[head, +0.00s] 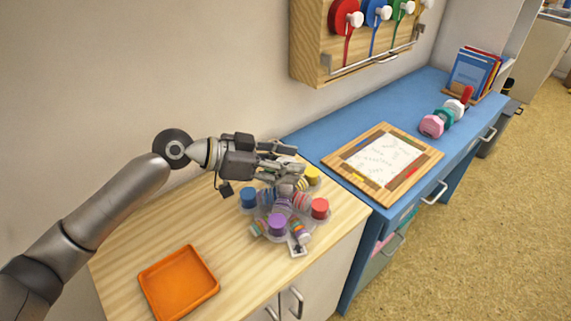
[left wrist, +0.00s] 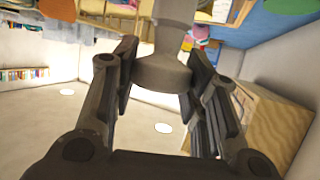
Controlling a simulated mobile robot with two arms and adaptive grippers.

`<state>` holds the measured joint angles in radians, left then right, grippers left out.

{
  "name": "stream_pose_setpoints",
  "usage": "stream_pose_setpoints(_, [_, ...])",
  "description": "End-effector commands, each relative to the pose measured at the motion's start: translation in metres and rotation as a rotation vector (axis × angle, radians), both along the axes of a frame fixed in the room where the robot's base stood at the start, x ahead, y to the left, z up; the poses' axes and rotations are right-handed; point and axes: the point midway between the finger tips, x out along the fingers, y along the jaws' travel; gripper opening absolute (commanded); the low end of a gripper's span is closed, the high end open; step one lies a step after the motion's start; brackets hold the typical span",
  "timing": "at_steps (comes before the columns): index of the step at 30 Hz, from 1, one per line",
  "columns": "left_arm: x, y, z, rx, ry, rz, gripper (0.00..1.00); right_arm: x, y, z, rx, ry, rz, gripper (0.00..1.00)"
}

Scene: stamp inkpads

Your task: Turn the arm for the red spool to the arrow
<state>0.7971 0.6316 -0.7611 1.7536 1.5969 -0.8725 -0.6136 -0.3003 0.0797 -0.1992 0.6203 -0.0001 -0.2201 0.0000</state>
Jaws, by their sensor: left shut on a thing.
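A carousel with several coloured round tops stands on the wooden counter. Its red top (head: 320,208) is at the right, the purple top (head: 277,223) at the front, the blue top (head: 249,197) at the left and the yellow top (head: 312,175) at the back. A small pale plate with a dark mark (head: 298,247) lies at the front; I cannot tell if the mark is an arrow. My left gripper (head: 290,163) is over the carousel's back part. In the left wrist view its fingers are shut on a grey knob-like part (left wrist: 162,72). My right gripper is not in view.
An orange tray (head: 147,283) lies at the front left of the counter. A wood-framed board (head: 336,163) lies on the blue desk at right. A wall rack (head: 305,50) above holds red, blue and green reels. The counter left of the carousel is clear.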

Motion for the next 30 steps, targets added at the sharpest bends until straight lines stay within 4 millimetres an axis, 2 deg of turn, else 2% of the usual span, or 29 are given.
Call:
stream_pose_setpoints(5, [0.001, 0.000, 0.001, 0.000, -0.003, 0.001, 0.00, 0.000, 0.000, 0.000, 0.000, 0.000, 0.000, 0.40])
stream_pose_setpoints(6, [0.001, 0.000, 0.001, 0.000, -0.003, 0.001, 0.46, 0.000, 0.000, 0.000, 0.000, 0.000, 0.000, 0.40])
stream_pose_setpoints(10, [0.000, 0.000, 0.001, 0.000, -0.003, 0.001, 0.61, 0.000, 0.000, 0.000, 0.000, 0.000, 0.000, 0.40])
stream_pose_setpoints(22, [-0.001, 0.006, 0.002, 0.000, -0.001, 0.002, 0.61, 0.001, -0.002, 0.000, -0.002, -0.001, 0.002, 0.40])
stream_pose_setpoints(26, [-0.007, 0.023, 0.009, 0.001, -0.001, 0.004, 0.61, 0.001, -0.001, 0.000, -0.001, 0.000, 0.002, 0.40])
stream_pose_setpoints(30, [-0.015, 0.050, 0.020, 0.002, -0.002, 0.005, 0.61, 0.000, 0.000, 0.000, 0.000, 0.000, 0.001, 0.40])
